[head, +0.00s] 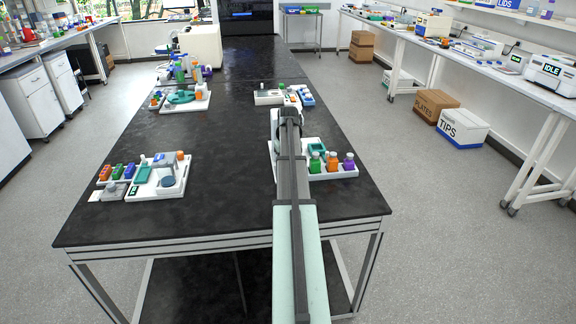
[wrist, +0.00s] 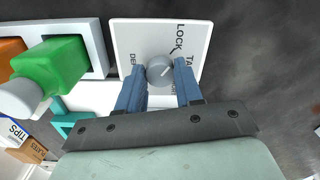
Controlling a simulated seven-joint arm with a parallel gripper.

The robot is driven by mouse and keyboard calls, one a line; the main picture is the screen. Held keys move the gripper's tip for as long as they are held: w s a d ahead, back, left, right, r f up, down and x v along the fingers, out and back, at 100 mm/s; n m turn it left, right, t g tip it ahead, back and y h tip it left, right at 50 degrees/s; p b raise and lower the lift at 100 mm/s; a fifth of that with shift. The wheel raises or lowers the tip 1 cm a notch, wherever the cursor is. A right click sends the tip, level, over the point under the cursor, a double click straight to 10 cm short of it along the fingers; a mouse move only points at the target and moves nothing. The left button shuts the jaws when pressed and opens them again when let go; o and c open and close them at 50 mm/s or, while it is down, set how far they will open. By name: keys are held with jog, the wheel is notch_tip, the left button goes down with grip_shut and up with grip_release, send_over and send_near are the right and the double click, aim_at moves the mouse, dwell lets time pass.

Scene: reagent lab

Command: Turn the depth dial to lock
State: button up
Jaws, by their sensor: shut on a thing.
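The depth dial (wrist: 157,76) is a round grey knob with a pale pointer mark on a white panel (wrist: 125,32) in the wrist view. The panel carries the word LOCK near its upper edge, with other words partly hidden by my fingers. My gripper (wrist: 158,71) has its two blue fingers on opposite sides of the dial, shut on it. The pale mark slants toward the upper right, and a short dark line lies near LOCK. In the head view my arm hides the dial and the gripper.
A green bottle (wrist: 55,62) and an orange one (wrist: 10,48) stand in a white rack left of the panel. The head view shows this white tray (head: 346,174) with coloured bottles right of my arm. Other trays stand at the left (head: 112,193) and farther back. The table's middle is clear.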

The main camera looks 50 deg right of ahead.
dwell(0.3)
jog(key=o, duration=1)
jog(key=shift+o, duration=0.2)
notch_tip(320, 180, up, 14)
jog(key=shift+f, duration=0.1)
dwell(0.4)
